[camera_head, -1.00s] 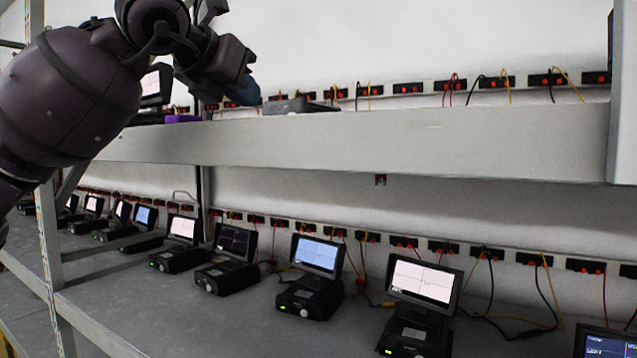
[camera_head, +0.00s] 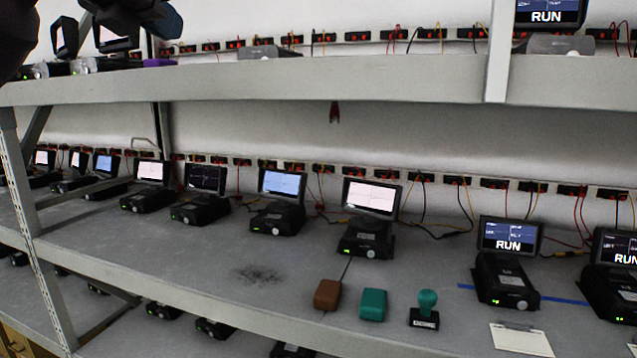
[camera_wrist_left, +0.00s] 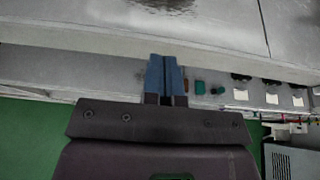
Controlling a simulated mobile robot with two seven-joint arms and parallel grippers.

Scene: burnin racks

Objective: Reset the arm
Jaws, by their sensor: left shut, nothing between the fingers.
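My left gripper (camera_head: 166,20) is at the top left of the head view, in front of the upper shelf, with only its blue end and part of the dark arm showing. In the left wrist view its two blue fingers (camera_wrist_left: 166,76) lie together, shut and empty. The fingers touch no object that I can see. My right gripper is in neither view.
The upper shelf (camera_head: 330,82) has a long front edge. The lower shelf (camera_head: 190,238) carries several small devices with screens, a brown block (camera_head: 327,295), a green block (camera_head: 373,305), a green-handled stamp (camera_head: 425,310) and a white card (camera_head: 521,340). Free room lies around the dark smudge.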

